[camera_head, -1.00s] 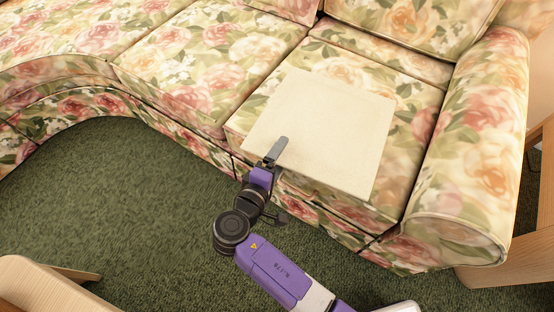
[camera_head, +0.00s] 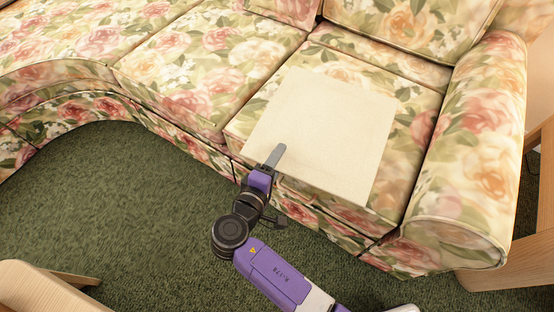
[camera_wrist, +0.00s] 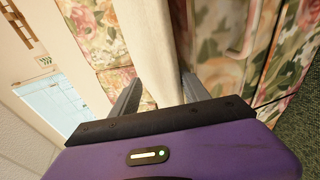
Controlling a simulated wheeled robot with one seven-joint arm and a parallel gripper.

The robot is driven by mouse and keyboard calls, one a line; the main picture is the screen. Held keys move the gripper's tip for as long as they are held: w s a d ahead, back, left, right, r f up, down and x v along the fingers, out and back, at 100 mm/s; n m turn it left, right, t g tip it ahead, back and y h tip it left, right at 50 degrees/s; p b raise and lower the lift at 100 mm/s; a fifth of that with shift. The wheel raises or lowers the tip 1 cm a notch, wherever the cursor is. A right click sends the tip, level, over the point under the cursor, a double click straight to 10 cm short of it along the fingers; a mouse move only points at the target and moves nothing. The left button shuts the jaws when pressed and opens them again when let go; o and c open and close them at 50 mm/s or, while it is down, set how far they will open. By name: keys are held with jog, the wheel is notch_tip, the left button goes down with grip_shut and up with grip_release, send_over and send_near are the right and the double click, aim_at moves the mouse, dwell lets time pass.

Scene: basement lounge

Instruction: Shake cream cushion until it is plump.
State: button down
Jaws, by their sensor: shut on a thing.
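The cream cushion (camera_head: 322,137) is a flat, square, pale piece over the right seat of the floral sofa. My gripper (camera_head: 276,156) is at its near left edge, with one grey finger lying across its top face. In the wrist view the cushion (camera_wrist: 150,45) shows edge-on as a cream strip between the two fingers. My gripper (camera_wrist: 160,98) is shut on that edge there. The cushion's underside is hidden, and I cannot tell whether it rests on the seat or hangs just above it.
The floral sofa (camera_head: 190,60) curves away to the left, and its rolled armrest (camera_head: 470,170) stands right of the cushion. Wooden furniture (camera_head: 40,288) is at the lower left, with more wood (camera_head: 515,255) at the right edge. The green carpet (camera_head: 130,200) in front is clear.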

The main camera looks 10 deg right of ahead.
jog(key=shift+s+d+f, duration=0.2)
jog(key=shift+d+f, duration=0.25)
jog(key=shift+f, duration=0.2)
jog(key=shift+s+a+r+p, duration=0.2)
jog(key=shift+r+p, duration=0.45)
jog(key=shift+p, duration=0.1)
jog(key=s+a+r+p, duration=0.2)
jog(key=r+p, duration=0.4)
jog(key=s+a+r+p, duration=0.3)
jog(key=r+p, duration=0.2)
jog(key=r, duration=0.1)
jog(key=shift+s+p, duration=0.2)
jog(key=shift+p, duration=0.2)
jog(key=shift+r, duration=0.1)
